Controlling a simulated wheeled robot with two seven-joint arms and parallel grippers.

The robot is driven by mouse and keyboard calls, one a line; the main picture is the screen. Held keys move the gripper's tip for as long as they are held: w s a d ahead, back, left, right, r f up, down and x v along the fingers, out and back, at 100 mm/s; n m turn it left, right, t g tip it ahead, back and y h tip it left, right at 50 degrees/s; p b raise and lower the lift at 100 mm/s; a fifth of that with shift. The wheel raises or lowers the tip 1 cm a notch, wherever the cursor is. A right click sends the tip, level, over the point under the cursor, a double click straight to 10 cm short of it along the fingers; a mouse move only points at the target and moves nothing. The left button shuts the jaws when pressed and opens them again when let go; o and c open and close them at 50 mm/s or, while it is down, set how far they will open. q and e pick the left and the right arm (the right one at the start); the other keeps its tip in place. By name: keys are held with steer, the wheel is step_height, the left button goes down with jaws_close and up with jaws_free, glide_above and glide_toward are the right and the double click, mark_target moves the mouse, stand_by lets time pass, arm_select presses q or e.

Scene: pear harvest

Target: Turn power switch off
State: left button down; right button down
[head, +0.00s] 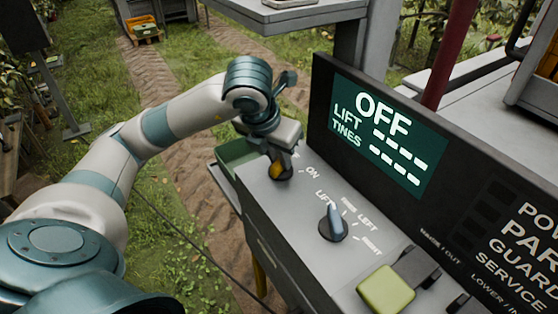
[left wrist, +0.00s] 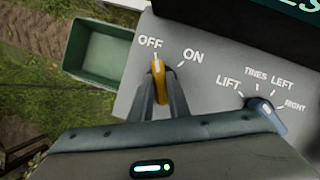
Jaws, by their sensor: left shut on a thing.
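The power switch is a yellow rotary knob (left wrist: 158,80) on the grey control panel (left wrist: 205,100), with OFF and ON printed above it. In the left wrist view its tip points up toward the OFF label (left wrist: 150,42), away from ON. My left gripper (left wrist: 160,97) is shut on the yellow knob, one finger on each side. In the head view, the left gripper (head: 279,165) comes down over the knob (head: 277,171) and partly hides it and the OFF label. The display (head: 388,137) reads OFF, with LIFT and TINES followed by dashes. My right gripper is not in view.
A blue-grey selector knob (head: 333,223) labelled LIFT, TINES, LEFT and RIGHT is to the right of the power switch. A yellow-green button (head: 386,290) is nearer the front. An open green bin (left wrist: 100,52) hangs at the panel's left edge. Grass lies beyond.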

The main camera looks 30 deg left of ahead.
mark_target(276, 165)
arm_select(q)
steer(key=shift+n, duration=0.5)
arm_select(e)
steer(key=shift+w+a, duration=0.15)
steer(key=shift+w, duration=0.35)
arm_select(q)
steer(key=c, duration=1.7)
jaws_free()
steer(key=shift+y, duration=0.3)
steer(key=shift+r, duration=0.1)
steer(key=shift+v, duration=3.7)
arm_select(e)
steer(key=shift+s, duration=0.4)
arm_select(q)
steer(key=shift+s+a, duration=0.1)
